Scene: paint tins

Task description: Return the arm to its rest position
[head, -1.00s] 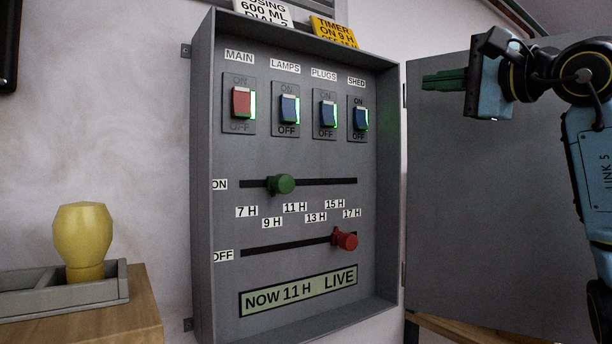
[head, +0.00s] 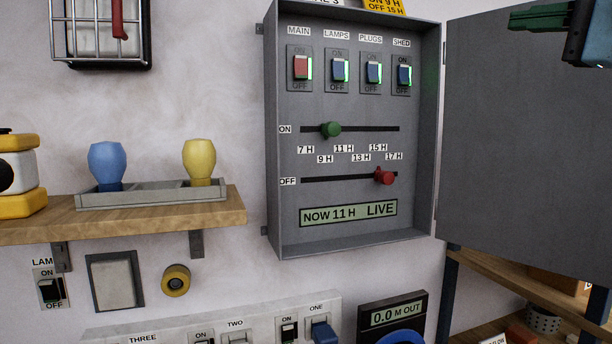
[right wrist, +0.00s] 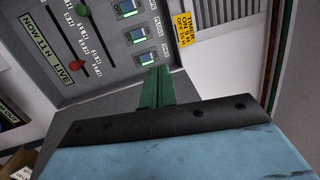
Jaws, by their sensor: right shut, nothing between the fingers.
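My right gripper (head: 540,17) is at the top right of the head view, in front of the grey open door (head: 530,150). Its green fingers are shut and empty, and they also show in the right wrist view (right wrist: 157,88), apart from the knobs. The grey timer box (head: 345,228) hangs open on the wall. Its green ON knob (head: 331,129) is left of the 11 H label and its red OFF knob (head: 384,176) is near 15 H and 17 H. The display (head: 348,213) reads NOW 11 H LIVE. My left gripper is out of view.
A wooden shelf (head: 130,225) at left bears a grey tray (head: 150,199) with a blue bulb (head: 107,161) and a yellow bulb (head: 200,158). Below are a socket strip (head: 255,312) and a meter (head: 398,312). A lower shelf (head: 510,280) is at right.

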